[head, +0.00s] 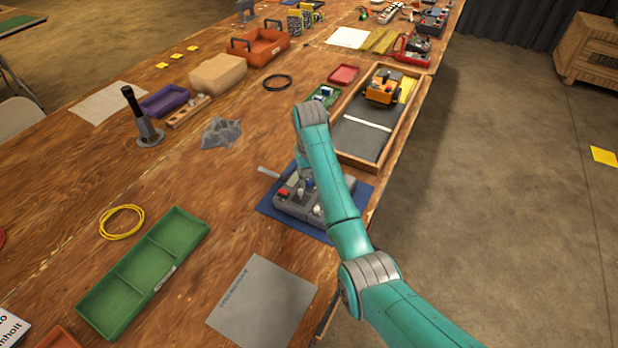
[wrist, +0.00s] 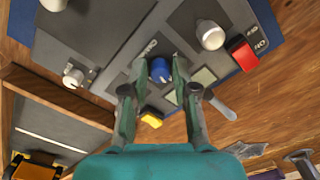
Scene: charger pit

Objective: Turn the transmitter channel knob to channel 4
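The grey transmitter (head: 288,206) sits on a blue mat (head: 268,208) near the table's right edge, partly hidden by my arm. In the wrist view its grey top (wrist: 110,45) fills the upper part. A small blue knob (wrist: 160,70) lies between the two fingertips of my gripper (wrist: 160,66). The fingers stand close on either side of the knob; whether they touch it is unclear. A white knob (wrist: 211,35) and a red switch (wrist: 243,56) are to the right, and another white knob (wrist: 73,77) is to the left. The channel marks cannot be read.
A wooden-framed tray (head: 391,148) with a yellow toy truck (head: 383,87) stands just behind the transmitter. A grey sheet (head: 262,305) and a green divided tray (head: 145,270) lie in front and left. A crumpled grey cloth (head: 221,132) lies behind left.

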